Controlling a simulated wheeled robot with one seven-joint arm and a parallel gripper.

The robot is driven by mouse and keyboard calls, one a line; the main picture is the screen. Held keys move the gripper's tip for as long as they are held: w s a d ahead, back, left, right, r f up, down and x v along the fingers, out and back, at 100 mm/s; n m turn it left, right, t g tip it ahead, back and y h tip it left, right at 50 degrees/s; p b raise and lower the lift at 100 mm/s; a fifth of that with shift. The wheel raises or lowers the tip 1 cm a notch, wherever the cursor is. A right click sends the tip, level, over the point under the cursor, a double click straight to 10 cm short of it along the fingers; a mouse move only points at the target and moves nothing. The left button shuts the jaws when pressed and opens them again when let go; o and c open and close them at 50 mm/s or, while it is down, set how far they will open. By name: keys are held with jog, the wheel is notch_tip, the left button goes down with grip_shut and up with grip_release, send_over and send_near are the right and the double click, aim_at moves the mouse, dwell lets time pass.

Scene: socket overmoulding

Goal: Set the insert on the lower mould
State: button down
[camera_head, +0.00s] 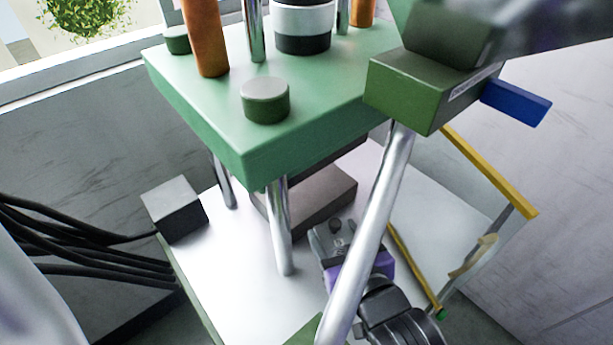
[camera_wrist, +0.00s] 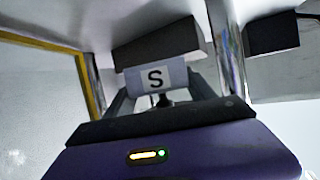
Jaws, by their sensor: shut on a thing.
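The insert (camera_wrist: 133,82) is a grey piece with a white label marked "S" in the wrist view. My gripper (camera_wrist: 165,95) is shut on it, with a finger on either side. In the head view my gripper (camera_head: 338,238) is low, under the green press plate, in front of a grey-brown mould block (camera_head: 312,212). This block looks like the lower mould and sits on the white table among the columns. A dark block (camera_wrist: 155,45) is also behind the insert in the wrist view. I cannot tell whether insert and mould touch.
The green press plate (camera_head: 210,115) hangs over the work area on steel columns. One column (camera_head: 370,235) crosses in front of my gripper. A yellow-edged clear guard (camera_head: 490,175) is at the right. A grey box (camera_head: 175,208) and black cables (camera_head: 90,250) are at the left.

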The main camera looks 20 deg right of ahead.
jog(key=p, duration=0.2)
send_over(309, 190)
jog(key=s, duration=0.3)
jog(key=shift+r, duration=0.2)
jog(key=w, duration=0.3)
jog(key=shift+w+d, duration=0.1)
jog(key=shift+w, duration=0.15)
jog(key=shift+s+f, duration=0.15)
jog(key=shift+f, duration=0.65)
jog(key=shift+f, duration=0.15)
jog(key=shift+c, duration=1.6)
grip_release()
jog(key=shift+s+f, duration=0.1)
